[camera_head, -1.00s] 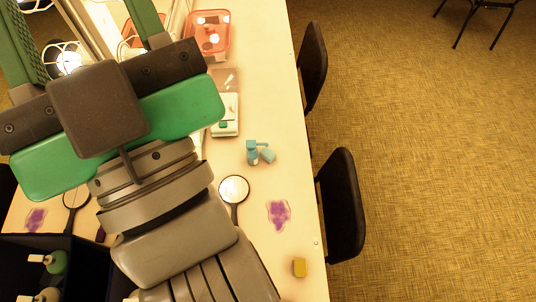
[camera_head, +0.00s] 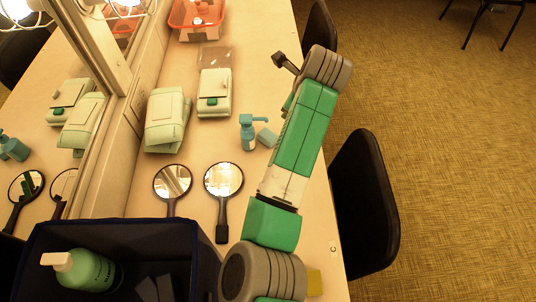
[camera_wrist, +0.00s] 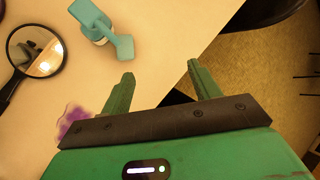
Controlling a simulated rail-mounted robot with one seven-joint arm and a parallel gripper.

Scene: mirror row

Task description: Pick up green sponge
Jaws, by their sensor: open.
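A small teal-green block, which looks like the green sponge (camera_head: 267,137), lies on the white table just right of a teal pump bottle (camera_head: 248,132). In the wrist view, teal shapes overlap at the upper left; the block seems to be the lower right one (camera_wrist: 124,47), beside the bottle (camera_wrist: 90,16). My gripper (camera_wrist: 158,72) is open and empty, its two green fingers apart over the table's edge. The sponge is ahead and left of the fingers, not between them. In the head view my arm hides the fingers.
Two hand mirrors (camera_head: 222,178) (camera_head: 172,182) lie left of my arm. A dark bin (camera_head: 150,228) holds a green pump bottle (camera_head: 88,268). A yellow block (camera_head: 314,282) sits near the front edge. Chairs (camera_head: 362,205) stand along the right edge.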

